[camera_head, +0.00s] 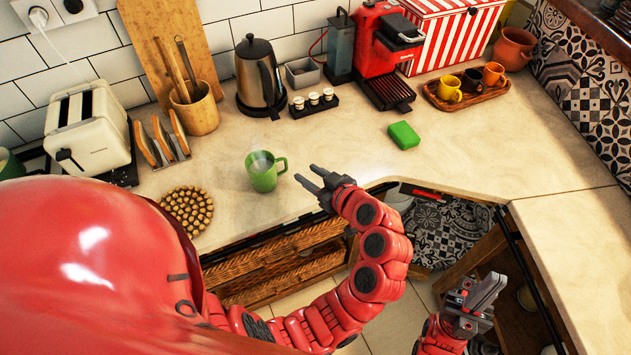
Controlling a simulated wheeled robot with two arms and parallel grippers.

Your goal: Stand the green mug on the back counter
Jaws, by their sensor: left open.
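The green mug (263,174) stands upright on the pale stone counter (340,140), near its front edge, with its handle pointing right. My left gripper (306,174) is open and empty just right of the mug, its fingertips pointing at the handle side with a small gap between. My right gripper (478,293) is low at the lower right, below counter level and away from the mug. Its fingers are seen at an angle, and I cannot tell whether they are open.
A round cork trivet (187,211) lies left of the mug; a toaster (88,128) stands beyond. A kettle (259,78), a red coffee machine (382,45) and a tray with small cups (468,96) line the back. A green sponge (404,135) lies mid-counter, with clear surface around it.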

